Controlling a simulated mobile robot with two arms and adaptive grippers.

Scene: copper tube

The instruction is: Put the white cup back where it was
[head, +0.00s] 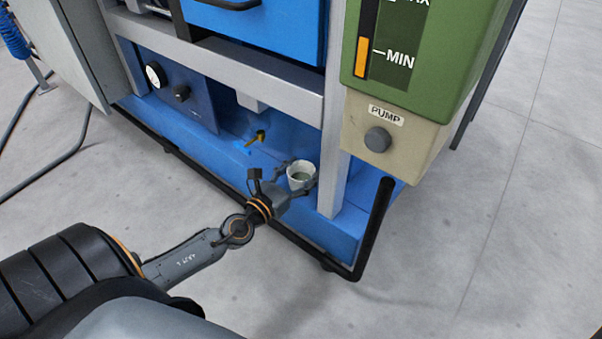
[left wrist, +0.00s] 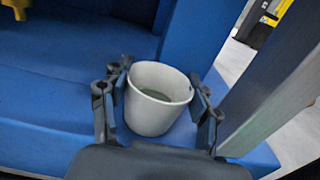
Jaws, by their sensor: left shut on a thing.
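The white cup (head: 300,175) is on or just above the blue base ledge of the machine, beside the grey upright post. It is upright and holds some greyish contents. My left gripper (head: 294,176) reaches in from the left and is shut on the cup. In the left wrist view the cup (left wrist: 156,100) sits between the two dark fingers (left wrist: 158,105), one on each side. I cannot tell whether the cup's bottom touches the ledge. My right gripper is not in view.
A brass tap with a yellow handle (head: 260,136) is left of the cup above the ledge (head: 215,150). The grey post (head: 334,150) stands close on the right. A black rail (head: 240,205) runs along the front. A green tank with a pump button (head: 378,139) is at the right.

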